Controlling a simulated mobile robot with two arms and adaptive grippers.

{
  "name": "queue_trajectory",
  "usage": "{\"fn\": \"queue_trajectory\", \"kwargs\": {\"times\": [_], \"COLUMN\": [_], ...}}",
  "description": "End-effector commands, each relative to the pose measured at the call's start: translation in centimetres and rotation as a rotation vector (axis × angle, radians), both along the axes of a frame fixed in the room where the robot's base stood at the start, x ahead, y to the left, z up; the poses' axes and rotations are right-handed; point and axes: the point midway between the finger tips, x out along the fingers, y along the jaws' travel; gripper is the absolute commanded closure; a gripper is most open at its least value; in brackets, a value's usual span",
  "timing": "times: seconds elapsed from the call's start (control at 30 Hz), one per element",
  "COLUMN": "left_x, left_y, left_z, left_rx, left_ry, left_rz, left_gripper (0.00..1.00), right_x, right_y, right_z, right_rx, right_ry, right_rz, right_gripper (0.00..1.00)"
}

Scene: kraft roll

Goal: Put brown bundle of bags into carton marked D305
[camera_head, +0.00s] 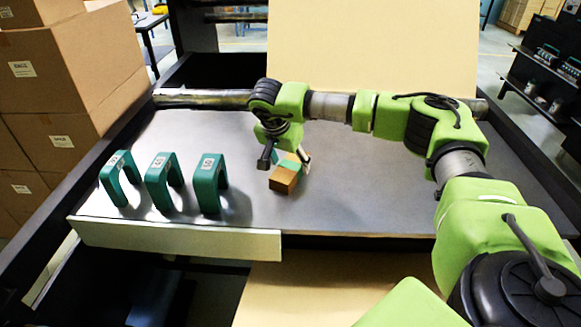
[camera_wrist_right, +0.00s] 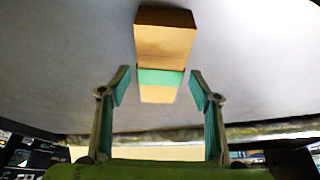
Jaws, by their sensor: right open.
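The brown bundle of bags (camera_head: 284,181) with a green band lies on the grey tabletop. In the right wrist view the bundle (camera_wrist_right: 165,40) stretches ahead of the fingertips, its green band just ahead of the gap between them. My right gripper (camera_head: 286,163) is open above the bundle, one finger on each side. In the wrist view its fingers (camera_wrist_right: 160,90) are apart, with a gap visible on both sides of the bundle. I cannot make out a carton marked D305. My left gripper is not in view.
A pale strip (camera_head: 180,238) edges the front left. Brown cartons (camera_head: 60,70) with small labels are stacked at the far left. The grey tabletop (camera_head: 370,200) right of the bundle is clear.

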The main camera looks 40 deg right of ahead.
Motion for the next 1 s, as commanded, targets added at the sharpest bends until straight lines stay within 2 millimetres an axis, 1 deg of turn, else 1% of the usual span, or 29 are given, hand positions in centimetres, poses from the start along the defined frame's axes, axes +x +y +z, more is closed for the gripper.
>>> {"fn": "queue_trajectory", "kwargs": {"times": [0.03,0.2,0.3,0.4,0.47,0.5,0.57,0.7,0.8,0.9,1.0], "left_x": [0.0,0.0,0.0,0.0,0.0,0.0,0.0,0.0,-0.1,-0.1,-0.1], "left_y": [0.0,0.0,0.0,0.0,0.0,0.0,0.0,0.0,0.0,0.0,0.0], "left_z": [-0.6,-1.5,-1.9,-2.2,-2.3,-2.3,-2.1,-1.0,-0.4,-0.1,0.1], "left_rx": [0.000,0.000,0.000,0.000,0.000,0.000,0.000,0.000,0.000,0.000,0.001], "left_ry": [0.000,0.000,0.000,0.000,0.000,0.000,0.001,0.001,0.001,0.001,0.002], "left_rz": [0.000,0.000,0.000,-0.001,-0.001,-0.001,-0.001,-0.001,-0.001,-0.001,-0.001], "left_gripper": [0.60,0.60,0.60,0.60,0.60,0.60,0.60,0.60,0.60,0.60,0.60], "right_x": [0.0,-0.7,-1.1,-1.4,-1.5,-1.6,-1.6,-1.9,-2.0,-2.1,-1.9], "right_y": [0.5,1.7,2.4,2.9,3.1,3.2,3.4,3.8,3.8,3.7,3.2], "right_z": [0.9,4.4,6.2,7.6,8.2,8.5,8.9,10.1,10.6,10.6,9.7], "right_rx": [0.002,0.000,0.000,0.000,0.000,0.000,0.000,0.001,0.002,0.002,0.001], "right_ry": [-0.005,-0.005,-0.005,-0.003,-0.003,-0.002,-0.003,0.002,0.003,0.005,0.004], "right_rz": [0.002,0.002,0.002,0.001,0.001,0.000,0.002,0.006,0.004,0.001,-0.002], "right_gripper": [0.42,0.42,0.42,0.42,0.42,0.39,0.39,0.39,0.39,0.39,0.39]}}
